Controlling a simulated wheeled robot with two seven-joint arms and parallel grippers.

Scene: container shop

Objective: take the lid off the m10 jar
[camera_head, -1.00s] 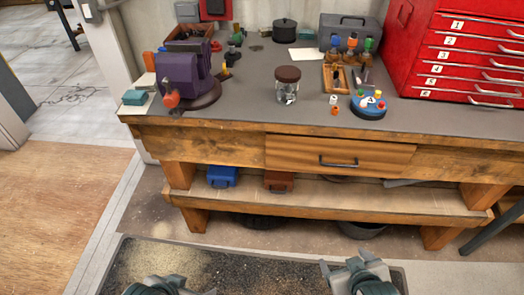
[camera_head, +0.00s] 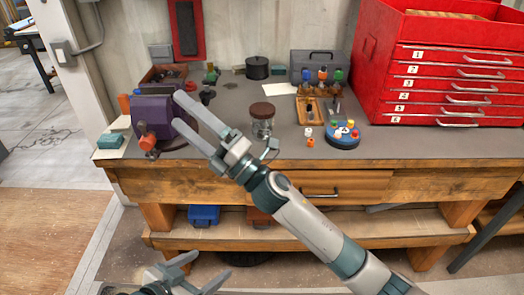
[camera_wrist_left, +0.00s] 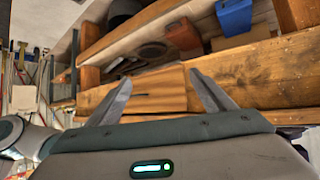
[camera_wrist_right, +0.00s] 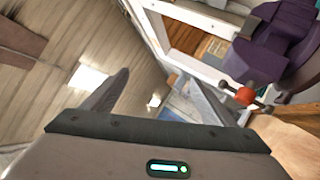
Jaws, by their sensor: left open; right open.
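The clear glass jar (camera_head: 262,128) stands upright on the workbench with its brown lid (camera_head: 262,110) on top. Any m10 marking is too small to read. My right gripper (camera_head: 176,107) is open and empty, left of the jar, in front of the purple vise in the head view. Part of its wrist is close to the jar's lower edge in the picture. In the right wrist view its fingers (camera_wrist_right: 158,92) are spread. My left gripper (camera_head: 212,265) is open and empty, low in front of the bench; its spread fingers (camera_wrist_left: 160,90) show in the left wrist view.
The purple vise (camera_head: 150,115) stands at the bench's left end and shows close in the right wrist view (camera_wrist_right: 285,40). Right of the jar are a wooden rack (camera_head: 309,110) and a blue round holder (camera_head: 343,140). A red tool chest (camera_head: 380,70) stands further right.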

